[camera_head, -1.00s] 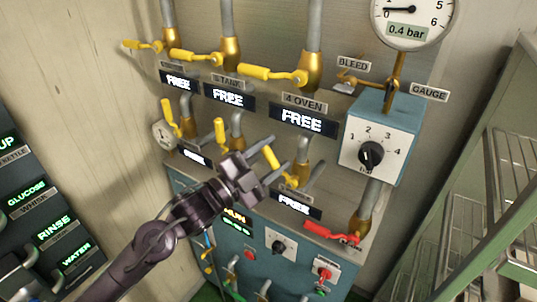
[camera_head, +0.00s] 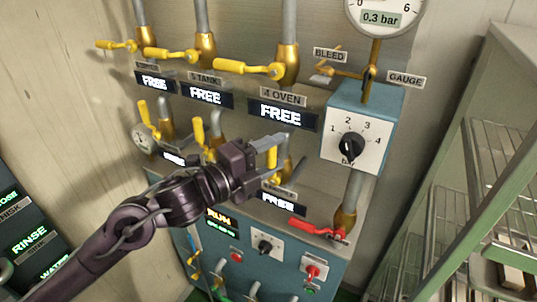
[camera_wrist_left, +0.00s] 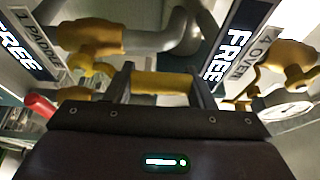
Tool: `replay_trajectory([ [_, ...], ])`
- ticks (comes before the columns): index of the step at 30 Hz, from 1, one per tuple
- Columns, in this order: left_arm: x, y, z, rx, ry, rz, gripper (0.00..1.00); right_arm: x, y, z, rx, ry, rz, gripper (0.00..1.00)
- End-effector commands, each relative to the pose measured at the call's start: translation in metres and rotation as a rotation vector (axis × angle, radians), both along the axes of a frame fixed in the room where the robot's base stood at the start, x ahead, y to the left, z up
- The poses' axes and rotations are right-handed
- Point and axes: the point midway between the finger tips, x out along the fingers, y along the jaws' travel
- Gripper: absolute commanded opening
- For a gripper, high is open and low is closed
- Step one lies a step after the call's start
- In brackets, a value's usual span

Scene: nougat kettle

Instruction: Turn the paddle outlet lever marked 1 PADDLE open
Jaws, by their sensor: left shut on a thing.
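My left gripper (camera_head: 270,150) is at the rightmost lever of the lower row in the head view. The yellow lever handle (camera_head: 272,172) there stands roughly upright, partly hidden by the fingers. In the left wrist view the yellow handle (camera_wrist_left: 163,83) lies between the two fingers, and the gripper is shut on it. The label 1 PADDLE (camera_wrist_left: 38,38) shows there, beside a display reading FREE (camera_wrist_left: 22,52). In the head view the display (camera_head: 282,203) below this lever reads FREE, and its label is hidden. My right gripper is not in view.
Above is the 4 OVEN lever (camera_head: 247,68), pointing left. Other yellow levers (camera_head: 198,132) stand close left. A red lever (camera_head: 318,230) is below right. The selector box (camera_head: 358,140) and bleed valve (camera_head: 345,70) are right. A wire rack (camera_head: 500,190) stands far right.

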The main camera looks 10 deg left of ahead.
Motion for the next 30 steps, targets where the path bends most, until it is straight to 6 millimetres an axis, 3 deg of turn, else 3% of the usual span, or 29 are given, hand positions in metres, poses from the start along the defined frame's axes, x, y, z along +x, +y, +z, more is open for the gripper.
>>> replay_trajectory([
  [13, -0.0009, -0.0014, -0.0017, 0.015, -0.001, -0.002, 0.08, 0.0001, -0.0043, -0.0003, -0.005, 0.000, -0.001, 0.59],
  [14, -0.0009, -0.0014, -0.0018, 0.015, -0.001, -0.002, 0.50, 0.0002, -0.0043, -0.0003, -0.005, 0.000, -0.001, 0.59],
  [18, -0.0007, -0.0012, -0.0013, 0.013, -0.001, -0.001, 0.69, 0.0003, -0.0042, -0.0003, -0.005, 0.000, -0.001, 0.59],
  [30, -0.0054, 0.0039, -0.0030, 0.011, -0.002, 0.000, 0.71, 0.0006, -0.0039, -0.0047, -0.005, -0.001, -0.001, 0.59],
])
